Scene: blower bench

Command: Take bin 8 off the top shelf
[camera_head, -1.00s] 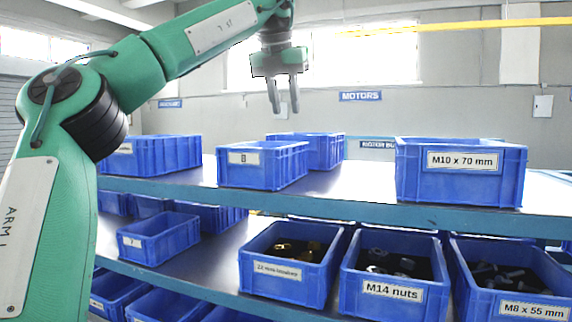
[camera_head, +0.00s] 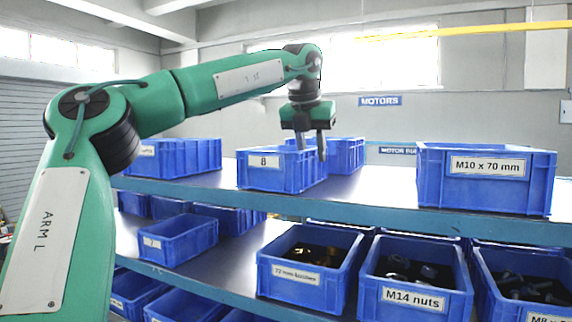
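Bin 8 (camera_head: 264,179) is a blue box with a white label reading 8. It stands upright on the top shelf (camera_head: 375,190), left of centre in the head view. My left gripper (camera_head: 312,151) points down, with its two fingers apart and nothing between them. Its fingertips show at the right rear part of bin 8's rim. I cannot tell whether they touch the rim or hang above it. The inside of bin 8 is mostly hidden. My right gripper is not in view.
Another blue bin (camera_head: 346,155) stands close behind bin 8. A bin (camera_head: 175,158) is to the left, and the M10 x 70 mm bin (camera_head: 485,188) is to the right. The shelf between bin 8 and that one is clear. Several bins fill the shelf below.

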